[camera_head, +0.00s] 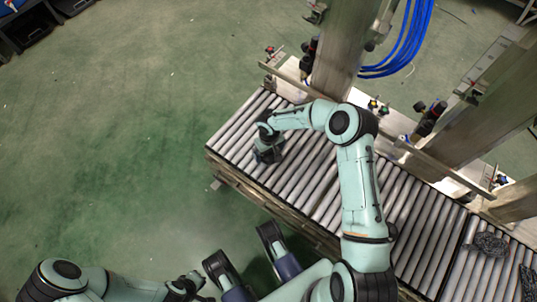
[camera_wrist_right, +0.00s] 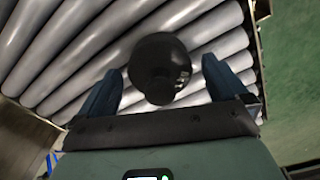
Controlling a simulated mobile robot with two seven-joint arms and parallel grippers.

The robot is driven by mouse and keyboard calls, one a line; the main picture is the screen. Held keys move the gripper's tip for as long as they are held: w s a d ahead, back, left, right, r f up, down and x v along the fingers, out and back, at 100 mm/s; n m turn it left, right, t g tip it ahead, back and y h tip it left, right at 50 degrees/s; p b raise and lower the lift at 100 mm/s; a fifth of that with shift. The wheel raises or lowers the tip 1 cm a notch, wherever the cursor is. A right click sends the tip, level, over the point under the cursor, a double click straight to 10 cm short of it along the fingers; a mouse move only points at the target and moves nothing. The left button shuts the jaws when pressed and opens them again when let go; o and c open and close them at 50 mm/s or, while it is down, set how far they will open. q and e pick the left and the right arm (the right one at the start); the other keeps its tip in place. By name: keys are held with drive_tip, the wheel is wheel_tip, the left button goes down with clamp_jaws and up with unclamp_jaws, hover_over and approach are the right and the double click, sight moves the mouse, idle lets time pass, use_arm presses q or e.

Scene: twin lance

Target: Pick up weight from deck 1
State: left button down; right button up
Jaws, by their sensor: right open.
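A dark, round weight (camera_wrist_right: 158,62) with a knob-like end shows in the right wrist view, over the grey rollers of the deck (camera_head: 318,180). My right gripper (camera_head: 267,155) is above the left end of the deck. Its two blue fingers are open, one on each side of the weight, with gaps visible. In the head view the weight cannot be told apart from the dark gripper.
Metal posts (camera_head: 342,45) and a side rail with small knobs stand along the deck's far side. Blue hoses (camera_head: 405,40) hang behind. Dark coiled items (camera_head: 490,243) lie at the deck's right end. Green floor (camera_head: 110,130) is clear at left.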

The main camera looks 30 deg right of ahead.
drive_tip(key=shift+f, duration=0.25)
drive_tip(key=c, duration=1.8)
drive_tip(key=shift+w+r, duration=0.1)
clamp_jaws()
drive_tip(key=shift+r, duration=0.1)
